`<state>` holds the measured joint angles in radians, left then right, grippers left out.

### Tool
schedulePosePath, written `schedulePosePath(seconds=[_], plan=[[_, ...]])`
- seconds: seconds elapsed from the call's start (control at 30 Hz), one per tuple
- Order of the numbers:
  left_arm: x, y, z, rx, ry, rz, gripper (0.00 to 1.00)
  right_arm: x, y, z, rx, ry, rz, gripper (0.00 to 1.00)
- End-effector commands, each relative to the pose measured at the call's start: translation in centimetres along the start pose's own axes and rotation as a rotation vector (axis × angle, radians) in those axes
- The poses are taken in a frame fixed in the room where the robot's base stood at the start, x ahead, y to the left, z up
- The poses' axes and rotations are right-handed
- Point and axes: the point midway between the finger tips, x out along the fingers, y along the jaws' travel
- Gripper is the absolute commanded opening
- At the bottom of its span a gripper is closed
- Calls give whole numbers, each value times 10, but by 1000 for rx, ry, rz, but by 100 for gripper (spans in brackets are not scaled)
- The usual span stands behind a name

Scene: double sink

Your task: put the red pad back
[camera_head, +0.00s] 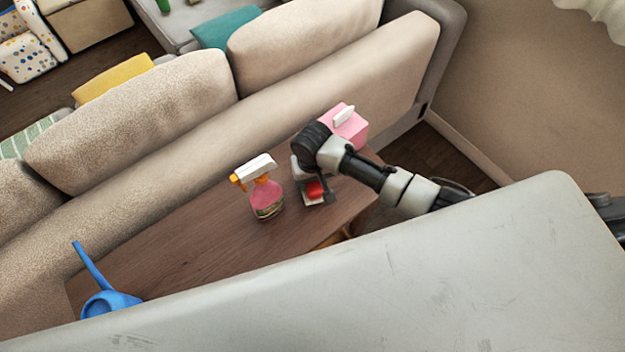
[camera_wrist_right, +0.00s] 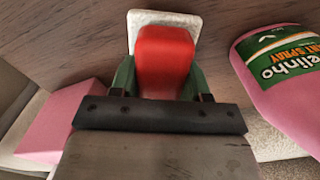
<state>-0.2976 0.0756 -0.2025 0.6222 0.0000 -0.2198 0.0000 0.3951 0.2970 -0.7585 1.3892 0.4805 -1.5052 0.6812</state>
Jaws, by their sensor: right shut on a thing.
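The red pad (camera_head: 315,189) is a small red block near the right end of the brown wooden table. In the right wrist view the red pad (camera_wrist_right: 164,58) sits between the green fingers of my right gripper (camera_wrist_right: 160,80), which is shut on it. A white square piece (camera_wrist_right: 150,18) lies at the pad's far end, against the wood; I cannot tell whether it is part of the pad. In the head view my right gripper (camera_head: 317,190) points down at the tabletop, and the arm partly covers the pad. My left gripper is not in view.
A pink spray bottle (camera_head: 266,198) stands just left of the gripper. A pink box with a white top (camera_head: 351,130) stands close behind the arm. A blue watering can (camera_head: 108,302) is at the table's left end. The wooden table (camera_head: 190,245) is clear between. A beige sofa (camera_head: 300,95) borders it behind.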

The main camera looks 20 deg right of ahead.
Motion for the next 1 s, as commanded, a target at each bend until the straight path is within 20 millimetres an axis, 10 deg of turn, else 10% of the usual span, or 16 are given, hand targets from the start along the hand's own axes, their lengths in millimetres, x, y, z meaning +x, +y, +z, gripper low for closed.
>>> schedulePosePath(seconds=[0.47, 0.5, 0.63, 1.0], plan=[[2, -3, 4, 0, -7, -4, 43, 13, 0, 0, 1, 1, 0, 27], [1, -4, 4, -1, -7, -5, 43, 13, 0, 0, 1, 2, 0, 51], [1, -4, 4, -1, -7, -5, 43, 12, 0, 0, 1, 2, 0, 71], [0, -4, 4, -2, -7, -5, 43, 7, 0, 0, 0, 2, -1, 72]])
